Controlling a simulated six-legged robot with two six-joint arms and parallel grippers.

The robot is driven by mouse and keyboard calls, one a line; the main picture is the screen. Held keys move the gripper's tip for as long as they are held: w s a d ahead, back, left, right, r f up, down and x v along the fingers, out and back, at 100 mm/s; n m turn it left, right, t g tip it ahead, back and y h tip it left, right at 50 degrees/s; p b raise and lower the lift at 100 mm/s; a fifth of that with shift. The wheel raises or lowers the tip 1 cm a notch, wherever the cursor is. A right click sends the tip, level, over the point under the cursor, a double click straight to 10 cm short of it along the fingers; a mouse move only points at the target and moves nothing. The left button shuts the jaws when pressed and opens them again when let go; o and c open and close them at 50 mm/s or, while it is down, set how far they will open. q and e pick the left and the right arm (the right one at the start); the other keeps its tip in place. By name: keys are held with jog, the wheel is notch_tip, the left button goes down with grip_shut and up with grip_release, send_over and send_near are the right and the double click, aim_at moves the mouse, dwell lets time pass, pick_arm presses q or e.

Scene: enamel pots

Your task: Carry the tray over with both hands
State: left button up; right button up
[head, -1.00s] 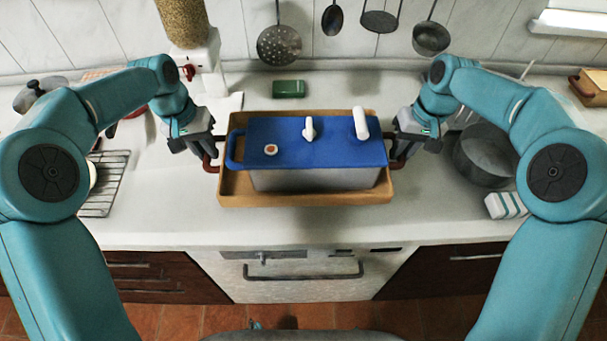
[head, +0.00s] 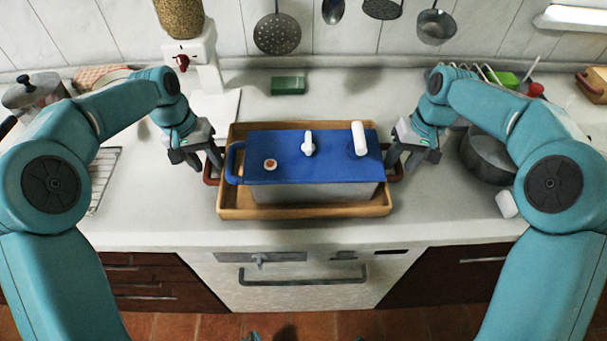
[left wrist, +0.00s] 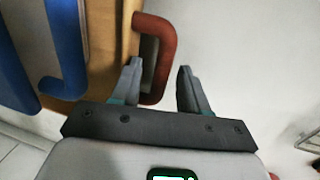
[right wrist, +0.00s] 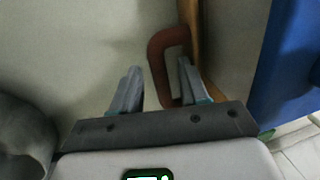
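The wooden tray (head: 232,209) has a raised rim and a red-brown handle at each end. It stands on the pale counter. A grey box with a blue top (head: 330,170) sits in it. My left gripper (head: 207,163) is at the left handle (head: 210,176). In the left wrist view its spread fingers (left wrist: 159,68) stand either side of the handle's outer bar (left wrist: 168,50), with gaps. My right gripper (head: 398,165) is at the right handle (head: 397,175). In the right wrist view its fingers (right wrist: 158,68) are likewise spread around the handle bar (right wrist: 156,62).
A green block (head: 288,85) lies behind the tray. A dark pot (head: 487,155) stands to the right, with a wire rack (head: 104,175) and a lidded pot (head: 35,93) to the left. Ladles hang on the wall. The counter in front of the tray is bare.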

pick_arm(q)
jog(key=shift+s+r, duration=0.1)
pick_arm(e)
jog(key=shift+s+r, duration=0.1)
pick_arm(q)
jog(key=shift+r, duration=0.1)
jog(key=shift+a+r, duration=0.1)
jog(key=shift+r, duration=0.3)
pick_arm(e)
jog(key=shift+r, duration=0.15)
pick_arm(q)
notch_tip(320, 180, up, 11)
jog(key=a, duration=0.2)
pick_arm(e)
notch_tip(320, 180, up, 11)
jog(key=d, duration=0.2)
jog(key=shift+d+r, duration=0.2)
pick_arm(q)
jog(key=shift+a+f, duration=0.1)
jog(key=shift+s, duration=0.1)
